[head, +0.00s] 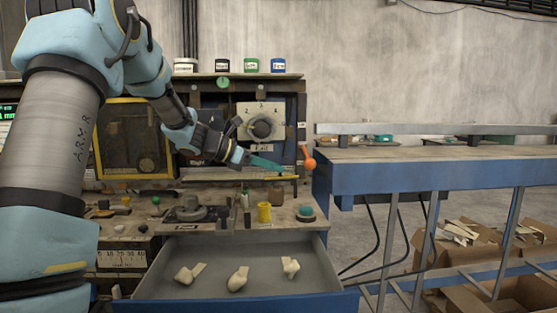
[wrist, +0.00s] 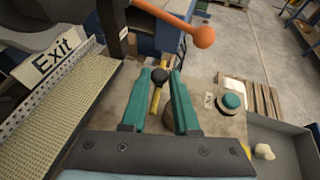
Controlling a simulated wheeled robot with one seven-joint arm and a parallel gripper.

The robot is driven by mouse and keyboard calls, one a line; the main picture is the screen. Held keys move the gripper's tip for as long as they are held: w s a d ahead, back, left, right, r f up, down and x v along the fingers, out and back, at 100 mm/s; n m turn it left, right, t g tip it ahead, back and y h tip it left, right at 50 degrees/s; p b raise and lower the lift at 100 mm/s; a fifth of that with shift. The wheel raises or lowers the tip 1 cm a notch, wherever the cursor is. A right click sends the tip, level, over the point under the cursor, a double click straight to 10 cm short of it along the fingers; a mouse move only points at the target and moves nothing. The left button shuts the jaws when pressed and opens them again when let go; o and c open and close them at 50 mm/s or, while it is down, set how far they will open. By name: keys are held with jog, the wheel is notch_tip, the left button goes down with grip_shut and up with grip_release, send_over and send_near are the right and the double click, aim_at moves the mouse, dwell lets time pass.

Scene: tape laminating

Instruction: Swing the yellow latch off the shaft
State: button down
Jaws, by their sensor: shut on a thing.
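In the head view my gripper (head: 279,168) reaches right, just above the yellow bar (head: 286,178) at the machine's front. I cannot clearly make out the shaft or whether the latch is still around it; the fingers and machine parts hide that area.
An orange-knobbed lever (head: 309,160) stands just right of my gripper and crosses the top of the wrist view. A ribbed belt by an Exit sign (wrist: 58,55) lies left. Below is a bench with a green button (head: 306,212) and an open drawer (head: 325,270).

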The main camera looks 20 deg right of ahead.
jog(key=shift+w+m+g+p, duration=0.4)
jog(key=shift+m+g+p, duration=0.2)
jog(key=shift+m, duration=0.1)
jog(key=c, duration=0.7)
grip_release()
jog(key=shift+d, duration=0.1)
jog(key=b+v, duration=0.3)
jog(key=v, duration=0.8)
jog(key=shift+w+d+r, duration=0.1)
jog(key=shift+o, duration=0.2)
